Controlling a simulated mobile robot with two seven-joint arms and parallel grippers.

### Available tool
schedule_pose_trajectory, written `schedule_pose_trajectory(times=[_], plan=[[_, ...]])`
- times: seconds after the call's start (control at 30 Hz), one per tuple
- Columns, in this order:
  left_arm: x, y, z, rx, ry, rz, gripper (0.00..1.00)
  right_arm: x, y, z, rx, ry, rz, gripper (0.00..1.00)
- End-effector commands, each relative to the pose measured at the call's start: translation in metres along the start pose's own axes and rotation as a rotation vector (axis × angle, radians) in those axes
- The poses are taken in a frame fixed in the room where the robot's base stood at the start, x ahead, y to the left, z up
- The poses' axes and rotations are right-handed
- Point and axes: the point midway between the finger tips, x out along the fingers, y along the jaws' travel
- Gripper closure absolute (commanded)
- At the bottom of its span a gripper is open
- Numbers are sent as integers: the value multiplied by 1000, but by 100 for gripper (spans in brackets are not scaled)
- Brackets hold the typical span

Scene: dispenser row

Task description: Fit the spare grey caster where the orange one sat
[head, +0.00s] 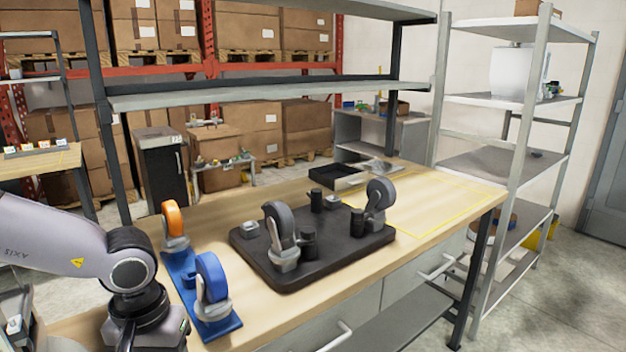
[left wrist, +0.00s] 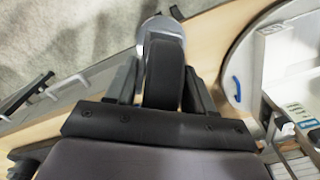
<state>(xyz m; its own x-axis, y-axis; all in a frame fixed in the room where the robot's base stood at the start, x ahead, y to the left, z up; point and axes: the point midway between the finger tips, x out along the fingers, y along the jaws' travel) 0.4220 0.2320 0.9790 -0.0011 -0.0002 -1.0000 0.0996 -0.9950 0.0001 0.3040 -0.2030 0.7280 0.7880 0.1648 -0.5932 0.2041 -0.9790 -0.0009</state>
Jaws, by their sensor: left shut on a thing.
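My left gripper (left wrist: 163,75) is shut on a grey caster (left wrist: 165,70), one finger on each side of its dark wheel; its pale metal end points away from the palm. In the head view the gripper is low at the left, its fingertips and the caster out of sight. An orange-wheeled caster (head: 173,220) stands at the far end of a blue holder (head: 184,275). A blue-wheeled caster (head: 212,280) is at its near end. A black base (head: 325,254) carries grey casters at its near side (head: 281,235) and right (head: 379,200). Small grey mounts (head: 249,229) and (head: 333,202) carry no wheel.
Black posts (head: 309,245) stand on the base beside the casters. The wooden bench (head: 410,222) is clear to the right, inside a yellow outline. A black open tray (head: 338,177) sits at the back. A grey shelf (head: 270,92) spans above the bench's rear.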

Motion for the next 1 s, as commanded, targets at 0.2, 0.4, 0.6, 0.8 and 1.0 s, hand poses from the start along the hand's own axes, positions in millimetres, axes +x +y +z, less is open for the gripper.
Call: schedule_pose_trajectory(times=[0.2,0.4,0.6,0.8,1.0], plan=[[15,14,-1,73,-2,1,91,0,0,0,0,-1,0,57],[14,4,-8,70,6,2,91,-1,0,1,0,-3,0,57],[0,-32,-19,-3,5,3,91,-1,0,2,0,-3,0,57],[-24,-94,-30,-135,9,6,91,-1,0,2,0,-4,0,57],[-46,-170,-23,-312,6,8,91,-1,0,2,0,-4,-1,57]])
